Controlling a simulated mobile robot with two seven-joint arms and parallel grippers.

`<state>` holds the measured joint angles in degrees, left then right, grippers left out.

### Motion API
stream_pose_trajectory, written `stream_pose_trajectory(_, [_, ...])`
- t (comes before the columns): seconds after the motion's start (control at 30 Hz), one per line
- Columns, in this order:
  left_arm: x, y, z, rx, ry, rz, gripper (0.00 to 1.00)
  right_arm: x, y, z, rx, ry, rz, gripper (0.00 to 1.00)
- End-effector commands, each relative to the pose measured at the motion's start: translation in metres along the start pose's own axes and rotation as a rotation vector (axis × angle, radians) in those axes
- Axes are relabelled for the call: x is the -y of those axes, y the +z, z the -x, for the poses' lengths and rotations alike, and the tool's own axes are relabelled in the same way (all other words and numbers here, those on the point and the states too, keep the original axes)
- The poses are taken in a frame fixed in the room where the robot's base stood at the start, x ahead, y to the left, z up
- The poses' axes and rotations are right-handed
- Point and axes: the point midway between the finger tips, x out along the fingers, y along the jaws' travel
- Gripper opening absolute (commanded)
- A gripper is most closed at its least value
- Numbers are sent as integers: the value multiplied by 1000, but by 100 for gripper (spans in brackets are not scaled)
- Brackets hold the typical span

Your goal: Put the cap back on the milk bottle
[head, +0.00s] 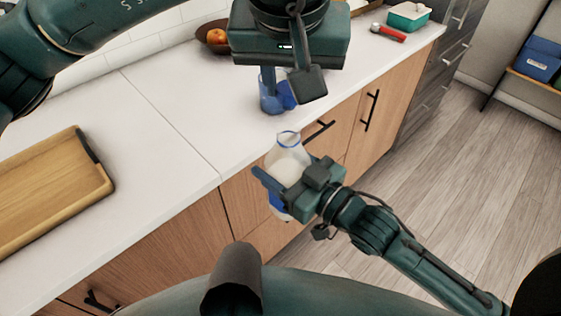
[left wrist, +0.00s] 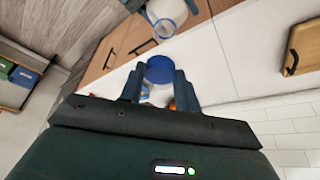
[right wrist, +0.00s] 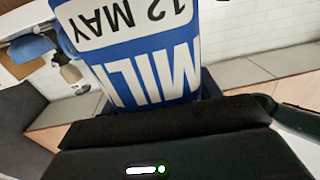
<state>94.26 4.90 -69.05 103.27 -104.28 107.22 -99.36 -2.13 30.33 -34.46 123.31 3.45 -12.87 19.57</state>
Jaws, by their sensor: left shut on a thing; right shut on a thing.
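The milk bottle (head: 288,160) is a clear bottle of white milk with a blue label, open at the mouth and tilted slightly. My right gripper (head: 280,186) is shut around its body, in front of the counter edge. The right wrist view shows its blue and white label (right wrist: 140,50) up close. My left gripper (head: 278,96) is shut on the blue cap (head: 287,95), above and apart from the bottle mouth. In the left wrist view the round cap (left wrist: 160,68) sits between the fingertips, with the open bottle (left wrist: 165,20) beyond it. The fingers partly hide the cap.
A wooden tray (head: 100,180) lies on the white counter (head: 165,135) at left. A brown bowl with an orange fruit (head: 216,36), a red-handled tool (head: 388,33) and a teal-and-white container (head: 408,17) stand towards the back. The middle of the counter is clear.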

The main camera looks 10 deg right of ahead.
Motion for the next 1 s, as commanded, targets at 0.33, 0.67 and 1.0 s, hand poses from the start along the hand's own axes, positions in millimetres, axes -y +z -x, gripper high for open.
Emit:
stream_pose_trajectory(0.33, [0, 9, -21, 4, 1, 1, 12, 0, 0, 0, -1, 0, 0, 21])
stream_pose_trajectory(0.67, [1, 15, -38, 0, 1, 1, 12, 0, 0, 0, -1, 0, 0, 21])
stream_pose_trajectory(1.0, [1, 16, -35, -4, -4, -1, 12, 0, 0, 0, -1, 0, 0, 21])
